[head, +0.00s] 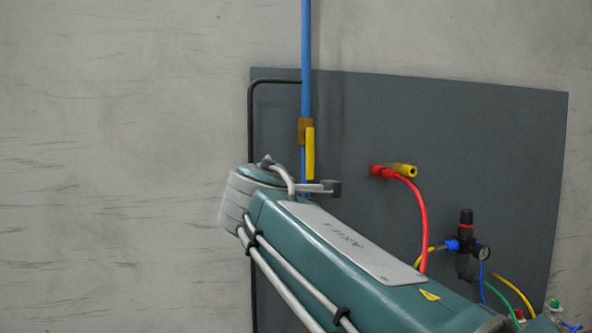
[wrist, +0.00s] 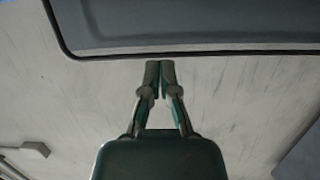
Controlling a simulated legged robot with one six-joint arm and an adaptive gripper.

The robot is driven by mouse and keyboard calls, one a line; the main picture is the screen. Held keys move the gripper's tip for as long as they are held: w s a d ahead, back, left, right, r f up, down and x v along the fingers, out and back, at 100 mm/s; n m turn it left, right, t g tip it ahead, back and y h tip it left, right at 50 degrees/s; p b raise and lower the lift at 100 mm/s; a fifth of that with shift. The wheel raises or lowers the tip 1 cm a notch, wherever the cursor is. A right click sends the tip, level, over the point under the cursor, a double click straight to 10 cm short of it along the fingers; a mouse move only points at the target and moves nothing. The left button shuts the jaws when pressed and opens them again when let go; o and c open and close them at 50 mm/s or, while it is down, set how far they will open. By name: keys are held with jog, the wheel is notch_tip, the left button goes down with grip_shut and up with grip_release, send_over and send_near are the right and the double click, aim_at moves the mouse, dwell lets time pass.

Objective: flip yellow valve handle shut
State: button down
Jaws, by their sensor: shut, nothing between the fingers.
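The yellow valve handle (head: 310,153) points straight down, alongside and parallel to the blue vertical pipe (head: 306,45). It sits at a brass-coloured valve body (head: 305,127) in front of the dark grey panel. My arm crosses the lower middle of the head view, with its elbow just below and left of the handle. My gripper (wrist: 160,68) shows in the wrist view with its two fingers together and empty, pointing toward the panel's edge. In the head view I cannot make out the fingers clearly. The handle cannot be made out in the wrist view.
A thin black tube (head: 250,120) runs round the panel's left edge. A red hose (head: 423,215) with red and yellow fittings and a regulator with a gauge (head: 484,253) are to the right. The grey wall (head: 120,120) at left is bare.

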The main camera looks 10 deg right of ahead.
aim_at(309, 153)
jog(key=w+d, duration=0.6)
jog(key=w, duration=0.3)
jog(key=shift+w+d, duration=0.3)
jog(key=shift+w, duration=0.05)
jog(key=shift+f, duration=0.1)
dwell(0.3)
